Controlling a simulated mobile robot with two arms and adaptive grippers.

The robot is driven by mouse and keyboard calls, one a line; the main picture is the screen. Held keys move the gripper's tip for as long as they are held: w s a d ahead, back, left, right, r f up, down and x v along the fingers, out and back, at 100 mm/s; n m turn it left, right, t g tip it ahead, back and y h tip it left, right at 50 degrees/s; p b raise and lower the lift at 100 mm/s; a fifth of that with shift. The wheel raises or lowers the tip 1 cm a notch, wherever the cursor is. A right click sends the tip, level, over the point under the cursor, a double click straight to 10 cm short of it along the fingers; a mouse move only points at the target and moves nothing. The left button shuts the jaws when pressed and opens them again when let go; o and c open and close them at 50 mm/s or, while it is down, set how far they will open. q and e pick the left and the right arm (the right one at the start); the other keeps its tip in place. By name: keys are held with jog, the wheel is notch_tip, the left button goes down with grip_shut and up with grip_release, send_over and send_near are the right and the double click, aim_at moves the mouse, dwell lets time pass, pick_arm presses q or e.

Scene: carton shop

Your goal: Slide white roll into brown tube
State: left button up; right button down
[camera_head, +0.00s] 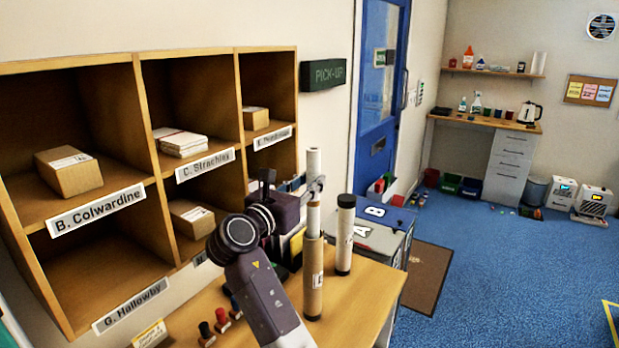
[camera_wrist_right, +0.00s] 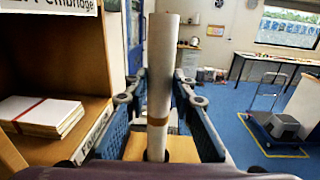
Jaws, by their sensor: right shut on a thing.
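The white roll (camera_head: 313,162) stands upright in the jaws of my right gripper (camera_head: 315,186), with a brown band around it just below the jaws. In the right wrist view the roll (camera_wrist_right: 160,65) runs between the two blue finger pads of the gripper (camera_wrist_right: 158,100). The brown tube (camera_head: 313,282) stands upright on the wooden counter, directly under the roll. The roll's lower end meets the tube's top opening and looks in line with it. I cannot tell how far inside it reaches. My left gripper is not in view.
Wooden pigeonholes (camera_head: 138,110) with parcels rise at the left. A grey box (camera_head: 385,240) stands behind.

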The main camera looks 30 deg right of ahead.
aim_at(310, 208)
jog(key=shift+f+b, duration=0.9)
jog(key=shift+f, duration=2.35)
jog(key=shift+s, duration=0.1)
jog(key=c, duration=1.6)
grip_release()
jog(key=v, duration=0.7)
jog(key=shift+s+a, duration=0.15)
jog(key=shift+a, duration=0.1)
jog(key=shift+f, duration=0.1)
